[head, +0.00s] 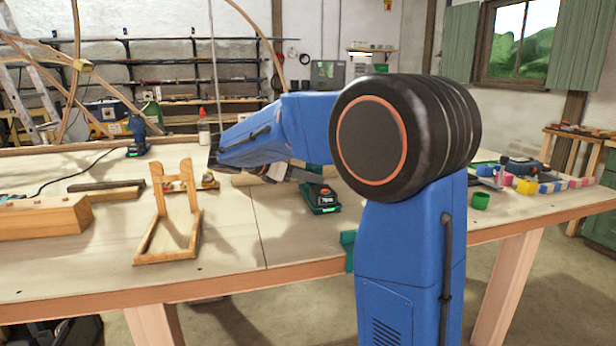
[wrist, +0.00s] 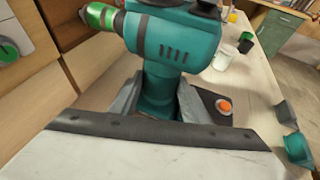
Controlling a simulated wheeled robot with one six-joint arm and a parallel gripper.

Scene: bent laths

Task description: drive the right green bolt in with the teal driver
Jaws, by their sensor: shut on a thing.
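The teal driver (wrist: 176,42) fills the upper middle of the wrist view, with its green-ringed chuck (wrist: 100,16) pointing left. My gripper (wrist: 160,100) is shut on its handle, one finger on each side. In the head view the driver's dark and teal base (head: 320,198) shows below my arm, close to the tabletop; I cannot tell whether it touches. My arm hides the rest of the driver and most of the gripper there. A green round piece (wrist: 8,52) shows at the left edge of the wrist view; I cannot tell whether it is a bolt.
A small wooden stand (head: 176,230) and a thick wooden block (head: 45,218) are on the left of the workbench (head: 110,262). A blue tool (head: 138,138) stands farther back. A green cup (head: 480,200) and coloured bins (head: 527,186) are at the right. The front middle is mostly bare.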

